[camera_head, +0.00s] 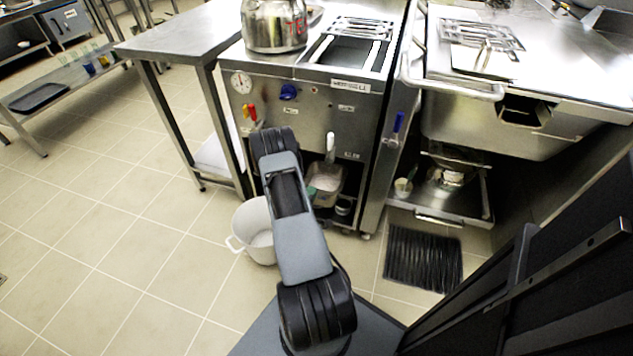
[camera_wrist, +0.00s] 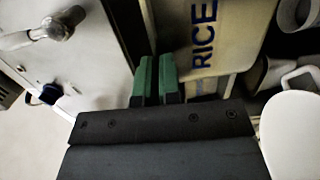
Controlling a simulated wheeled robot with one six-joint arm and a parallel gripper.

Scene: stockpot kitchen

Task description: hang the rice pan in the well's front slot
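The rice pan (camera_wrist: 232,38), a cream container marked RICE, fills the upper middle of the wrist view, its lettering turned sideways. My gripper (camera_wrist: 157,75) has two green fingers close together at the pan's rim edge. They look shut on that rim, with only a thin gap between them. In the head view a pan with pale contents (camera_head: 325,178) sits in the low bay of the steel cabinet. The well (camera_head: 350,52) is the dark opening in the cabinet top, above a label plate.
A kettle (camera_head: 275,25) stands left of the well. A white bucket (camera_head: 252,232) is on the floor left of my arm. Knobs and coloured handles stick out of the cabinet front. A black floor mat (camera_head: 423,259) lies at the right. The left floor is clear.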

